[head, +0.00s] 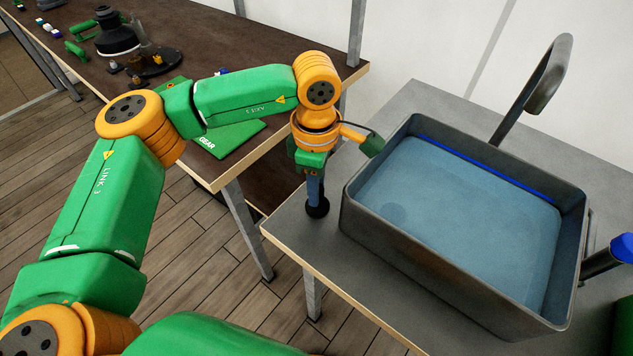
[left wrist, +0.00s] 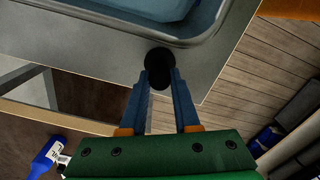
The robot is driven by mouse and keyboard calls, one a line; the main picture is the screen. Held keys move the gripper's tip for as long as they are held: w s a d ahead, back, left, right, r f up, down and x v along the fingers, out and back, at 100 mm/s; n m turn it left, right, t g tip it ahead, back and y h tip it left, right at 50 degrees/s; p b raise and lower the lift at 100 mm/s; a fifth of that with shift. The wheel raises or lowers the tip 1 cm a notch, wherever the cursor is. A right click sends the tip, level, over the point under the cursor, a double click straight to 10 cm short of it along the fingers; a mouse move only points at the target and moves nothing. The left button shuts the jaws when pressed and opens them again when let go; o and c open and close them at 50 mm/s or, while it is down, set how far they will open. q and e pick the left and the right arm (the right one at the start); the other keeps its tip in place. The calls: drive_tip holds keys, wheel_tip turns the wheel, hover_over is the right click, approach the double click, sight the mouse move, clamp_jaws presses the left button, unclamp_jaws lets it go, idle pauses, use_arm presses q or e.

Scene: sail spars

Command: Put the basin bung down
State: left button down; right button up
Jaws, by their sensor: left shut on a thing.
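The basin bung (head: 317,209) is a small black round piece, low at the grey counter's surface, left of the basin (head: 352,222). My left gripper (head: 316,197) points down and is shut on the bung. In the left wrist view the bung (left wrist: 158,58) sits between the fingertips of my left gripper (left wrist: 160,75), beside the basin's outer rim. I cannot tell whether its underside touches the counter. My right gripper is not clearly in view.
The grey counter (head: 300,235) has bare room around the bung, with its front edge close by. A dark tap (head: 520,100) arches over the basin's back. A brown workbench (head: 190,30) with tools and a green mat (head: 228,138) stands to the left.

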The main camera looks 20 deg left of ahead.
use_arm(q)
drive_tip(key=shift+f, duration=0.1)
drive_tip(key=c, duration=1.1)
unclamp_jaws()
drive_tip(key=shift+f+b, duration=0.1)
drive_tip(key=shift+b, duration=0.2)
drive_tip(key=o, duration=0.5)
drive_tip(key=shift+c, duration=0.2)
wheel_tip(320, 180, up, 13)
drive_tip(key=shift+f, duration=0.2)
